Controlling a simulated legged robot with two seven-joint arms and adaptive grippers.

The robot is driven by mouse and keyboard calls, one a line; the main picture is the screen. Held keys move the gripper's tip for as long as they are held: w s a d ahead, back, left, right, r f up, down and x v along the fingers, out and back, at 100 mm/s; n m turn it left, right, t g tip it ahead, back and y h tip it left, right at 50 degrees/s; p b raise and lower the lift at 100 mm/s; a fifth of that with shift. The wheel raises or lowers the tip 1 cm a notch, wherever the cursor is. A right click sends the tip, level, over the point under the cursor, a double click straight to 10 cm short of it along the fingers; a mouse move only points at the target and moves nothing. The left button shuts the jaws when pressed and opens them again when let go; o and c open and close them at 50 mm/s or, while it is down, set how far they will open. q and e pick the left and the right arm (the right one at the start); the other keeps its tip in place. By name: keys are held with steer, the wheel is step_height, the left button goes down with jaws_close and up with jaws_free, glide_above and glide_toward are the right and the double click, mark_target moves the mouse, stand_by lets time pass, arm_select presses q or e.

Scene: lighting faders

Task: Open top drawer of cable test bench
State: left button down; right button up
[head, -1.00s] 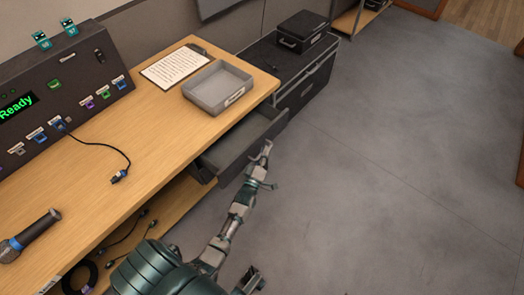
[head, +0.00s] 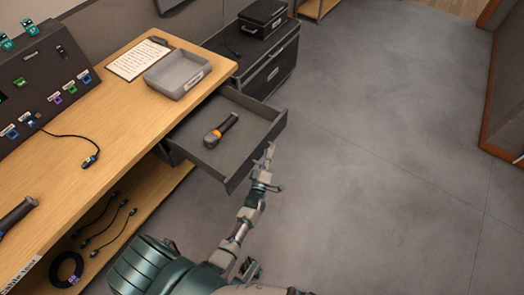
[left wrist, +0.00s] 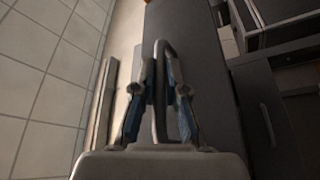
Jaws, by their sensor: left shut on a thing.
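The top drawer (head: 195,160) of the wooden cable test bench (head: 112,118) stands pulled well out under the bench top. A dark handheld tool with an orange band (head: 220,130) lies inside it. My left gripper (head: 266,160) is at the drawer's front. In the left wrist view, my left gripper (left wrist: 160,85) is shut on the drawer's grey bar handle (left wrist: 161,52), which runs between its fingers. My right gripper cannot be made out in either view.
A grey tray (head: 176,74) and a paper sheet (head: 138,59) lie on the bench top, with a dark test panel (head: 38,78) at the left. A black case (head: 262,18) sits on a dark chest (head: 268,65) beyond the drawer. The floor at right is clear.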

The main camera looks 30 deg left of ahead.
arm_select(q)
steer(key=shift+d+r, duration=0.1)
steer(key=shift+d, duration=0.05)
steer(key=shift+a, duration=0.35)
steer(key=shift+a+f, duration=0.25)
steer(key=shift+a, duration=0.05)
steer(key=c, duration=1.5)
jaws_free()
steer(key=shift+d, duration=0.15)
steer(key=shift+d+r, duration=0.2)
steer(key=shift+d, duration=0.3)
steer(key=shift+s+a+f, duration=0.15)
steer(key=shift+s, duration=0.25)
steer(key=v, duration=1.1)
steer(key=shift+s+d, duration=0.1)
steer(key=shift+d, duration=0.3)
arm_select(e)
steer(key=shift+s+a+r, duration=0.15)
steer(key=shift+a, duration=0.2)
